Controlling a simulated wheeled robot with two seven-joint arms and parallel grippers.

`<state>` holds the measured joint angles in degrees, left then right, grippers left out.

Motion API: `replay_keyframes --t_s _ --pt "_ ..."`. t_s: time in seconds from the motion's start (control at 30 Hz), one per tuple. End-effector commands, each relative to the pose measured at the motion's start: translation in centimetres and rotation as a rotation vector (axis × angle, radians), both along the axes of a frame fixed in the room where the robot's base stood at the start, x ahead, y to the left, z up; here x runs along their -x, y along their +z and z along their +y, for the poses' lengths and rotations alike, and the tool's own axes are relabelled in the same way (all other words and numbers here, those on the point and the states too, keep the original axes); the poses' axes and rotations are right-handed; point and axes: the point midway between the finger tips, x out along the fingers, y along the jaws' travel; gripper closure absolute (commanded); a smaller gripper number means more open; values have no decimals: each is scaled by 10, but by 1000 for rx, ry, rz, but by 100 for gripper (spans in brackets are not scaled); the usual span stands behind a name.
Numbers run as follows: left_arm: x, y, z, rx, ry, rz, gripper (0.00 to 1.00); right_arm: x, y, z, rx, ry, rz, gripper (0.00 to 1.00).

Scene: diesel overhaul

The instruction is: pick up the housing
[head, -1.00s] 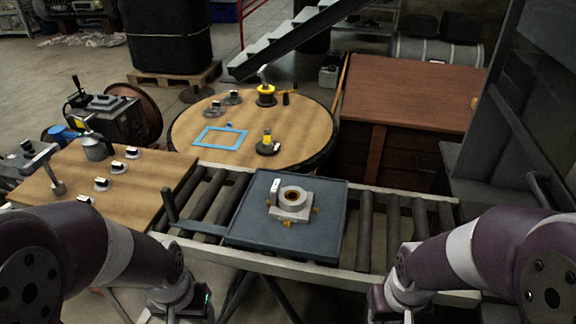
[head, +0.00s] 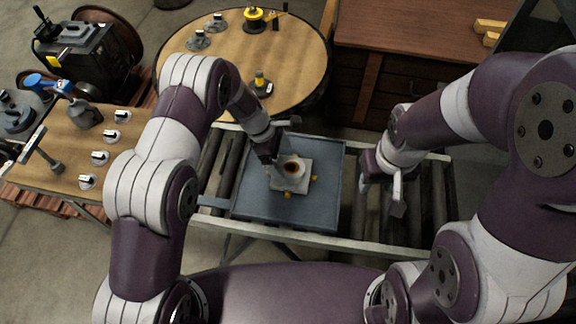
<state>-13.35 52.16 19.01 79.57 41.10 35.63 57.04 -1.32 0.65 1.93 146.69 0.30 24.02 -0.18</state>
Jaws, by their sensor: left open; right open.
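The housing (head: 290,177) is a pale square block with a round bored boss on top and brass-coloured fittings at its sides. It sits on a blue-grey tray (head: 318,210) on the roller conveyor. My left gripper (head: 275,157) is open at the housing's upper left, close to it; I cannot tell whether it touches. Part of the housing's far left side is hidden behind it. My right gripper (head: 385,190) is open over the rollers, right of the tray and apart from the housing.
The roller conveyor (head: 432,205) runs left and right under the tray. A wooden table with several small parts (head: 75,145) stands at the left. A round wooden table (head: 300,60) and a brown wooden cabinet (head: 400,25) stand behind. Bare rollers show right of the tray.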

Motion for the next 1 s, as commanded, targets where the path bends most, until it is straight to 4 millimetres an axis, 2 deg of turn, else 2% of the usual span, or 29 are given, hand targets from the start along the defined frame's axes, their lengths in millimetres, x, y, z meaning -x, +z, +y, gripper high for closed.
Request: replay_keyframes --t_s 0.03,0.07,0.2,0.43,0.47,0.5,0.73,0.77,1.0 --pt "2 -3 -4 -1 -1 6 0 0 13 0 0 0 -1 57" --pt "2 -8 -6 -1 -1 5 0 0 17 0 0 0 -1 57" --pt "3 -30 -14 -1 -1 3 0 0 19 0 0 0 -1 57" --pt "2 -34 -14 -1 -2 -1 0 0 18 0 0 0 -1 57" --pt "2 -34 -14 -1 -2 -1 6 0 18 0 0 0 -1 57" --pt "2 -34 -14 -1 -2 -1 20 0 18 0 0 0 -1 57" --pt "2 -33 -14 -1 -2 -1 94 0 18 0 0 0 -1 57" --pt "2 -33 -14 -1 -2 -1 100 0 18 0 0 0 -1 57" --pt "1 -31 -15 1 -1 -5 100 0 18 0 0 0 -1 57"
